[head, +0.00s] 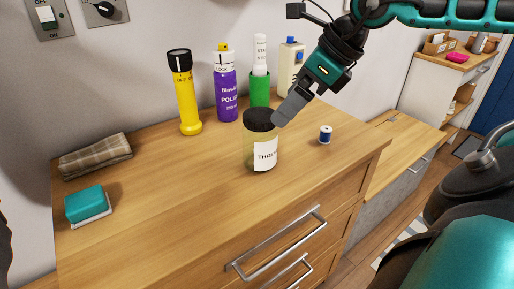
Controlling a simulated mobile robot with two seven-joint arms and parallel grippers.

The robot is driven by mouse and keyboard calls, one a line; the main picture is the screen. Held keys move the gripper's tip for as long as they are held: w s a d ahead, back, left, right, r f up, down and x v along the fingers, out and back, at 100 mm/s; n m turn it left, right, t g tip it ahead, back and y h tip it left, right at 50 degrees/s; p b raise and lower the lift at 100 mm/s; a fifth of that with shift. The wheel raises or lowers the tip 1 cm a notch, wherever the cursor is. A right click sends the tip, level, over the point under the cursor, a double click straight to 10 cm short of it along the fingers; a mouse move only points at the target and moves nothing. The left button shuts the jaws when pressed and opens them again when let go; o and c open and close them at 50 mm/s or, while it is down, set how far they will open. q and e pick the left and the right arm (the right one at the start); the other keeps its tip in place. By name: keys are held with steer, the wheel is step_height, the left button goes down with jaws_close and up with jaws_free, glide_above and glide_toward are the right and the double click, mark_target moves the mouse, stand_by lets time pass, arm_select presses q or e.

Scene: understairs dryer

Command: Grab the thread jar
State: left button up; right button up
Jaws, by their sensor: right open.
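The thread jar (261,150) is a clear jar with a black lid and a white label reading "THRE...". It stands upright on the wooden dresser top, near the middle of the head view. My right gripper (283,118) reaches down from the upper right, its grey fingers at the right side of the black lid. The fingers overlap in this view, so the gap between them is hidden. I cannot tell whether they touch the lid. The jar stands on the dresser and is not held. My left gripper is not in view.
Behind the jar stand a yellow flashlight (186,95), a purple polish can (225,88), a green-and-white bottle (260,78) and a cream bottle (289,63). A blue thread spool (325,135) is to the right. A teal sponge (87,204) and folded cloth (96,155) lie left.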

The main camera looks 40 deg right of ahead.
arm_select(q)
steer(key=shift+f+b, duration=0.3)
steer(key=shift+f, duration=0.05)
arm_select(e)
steer(key=shift+x, duration=4.3)
steer(key=shift+a, duration=0.15)
steer(key=shift+c, duration=0.5)
steer(key=shift+w+r, duration=0.1)
steer(key=c, duration=1.1)
steer(key=shift+r, duration=0.1)
step_height(320, 180, up, 13)
steer(key=p, duration=0.5)
arm_select(q)
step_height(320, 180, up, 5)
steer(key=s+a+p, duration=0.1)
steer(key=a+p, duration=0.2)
steer(key=p, duration=0.1)
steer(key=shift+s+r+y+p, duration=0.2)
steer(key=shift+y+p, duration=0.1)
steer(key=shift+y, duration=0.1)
arm_select(e)
step_height(320, 180, up, 7)
glide_above(266, 127)
steer(key=w+d, duration=0.2)
